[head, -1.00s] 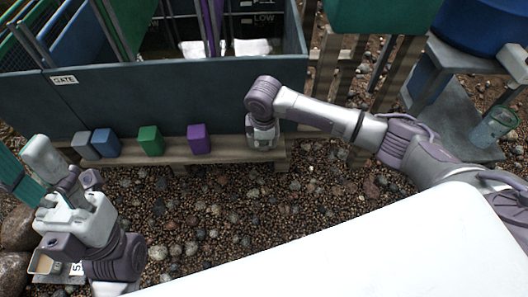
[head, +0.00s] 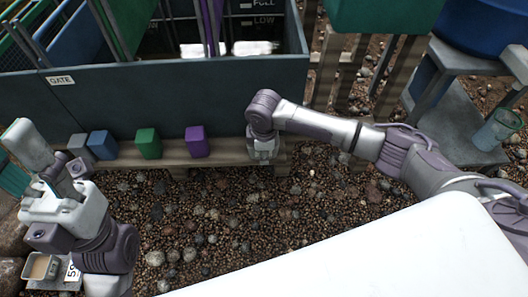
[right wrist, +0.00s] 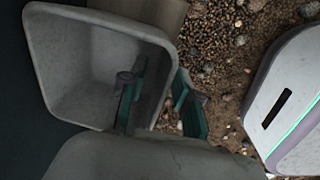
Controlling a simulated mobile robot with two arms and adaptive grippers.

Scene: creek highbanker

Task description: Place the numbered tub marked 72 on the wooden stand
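In the right wrist view, a grey open tub (right wrist: 95,70) fills the left side; its number is out of sight. My right gripper (right wrist: 158,98) has one finger inside the tub and one outside, with the side wall between them. Gravel shows between the outer finger and the wall. In the head view, my right gripper (head: 263,152) points down at the right end of a low wooden stand (head: 220,157); the tub there is hidden. My left gripper (head: 40,165) is raised at the left; its opening is unclear. Another small tub (head: 42,266) with a partly covered label is below it.
A dark trough (head: 170,105) marked GATE stands behind the wooden stand. Grey (head: 77,146), blue (head: 103,145), green (head: 148,143) and purple (head: 196,142) blocks line the stand. A bucket (head: 496,130) sits at right. Gravel in front is clear.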

